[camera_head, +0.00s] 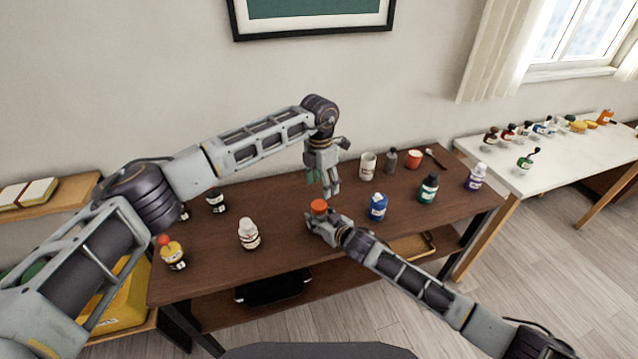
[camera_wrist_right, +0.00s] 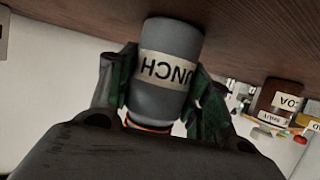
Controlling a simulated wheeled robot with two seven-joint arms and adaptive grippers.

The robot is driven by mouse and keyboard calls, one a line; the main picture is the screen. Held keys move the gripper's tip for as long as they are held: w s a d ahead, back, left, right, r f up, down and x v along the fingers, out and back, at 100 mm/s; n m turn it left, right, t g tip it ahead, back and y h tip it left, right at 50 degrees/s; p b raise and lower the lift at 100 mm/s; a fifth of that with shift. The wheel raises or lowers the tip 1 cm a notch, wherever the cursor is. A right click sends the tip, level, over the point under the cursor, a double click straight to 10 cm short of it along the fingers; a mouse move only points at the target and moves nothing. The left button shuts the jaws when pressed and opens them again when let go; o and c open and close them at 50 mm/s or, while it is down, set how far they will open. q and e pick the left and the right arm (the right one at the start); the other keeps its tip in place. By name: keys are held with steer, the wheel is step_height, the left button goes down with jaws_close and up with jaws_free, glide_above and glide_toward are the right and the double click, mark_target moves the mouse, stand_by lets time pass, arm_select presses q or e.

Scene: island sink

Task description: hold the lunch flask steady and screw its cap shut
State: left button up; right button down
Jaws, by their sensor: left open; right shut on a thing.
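The lunch flask is a grey cylinder with a cream label reading "LUNCH" (camera_wrist_right: 170,70). It appears upside down in the right wrist view, its base at the brown table top. My right gripper (camera_head: 322,226) is shut on the flask's body, one green-padded finger on each side. The orange cap (camera_head: 318,207) sits at the flask's top; its edge also shows in the right wrist view (camera_wrist_right: 147,127). I cannot tell how tightly it is seated. My left gripper (camera_head: 328,188) is open and empty, pointing down just above the cap, apparently without touching it. In the head view my right gripper hides most of the flask.
On the brown table (camera_head: 290,205), a blue bottle (camera_head: 377,207) stands close right of the flask, and a white bottle (camera_head: 249,235) to its left. A teal bottle (camera_head: 428,189) stands farther right.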

mark_target(319, 204)
arm_select(q)
steer(key=n, duration=0.6)
steer(key=shift+a, duration=0.2)
steer(key=n, duration=0.6)
steer(key=shift+a, duration=0.1)
steer(key=n, duration=0.5)
steer(key=shift+s+a, duration=0.1)
steer(key=n, duration=0.6)
steer(key=shift+f, duration=0.1)
steer(key=shift+f, duration=3.95)
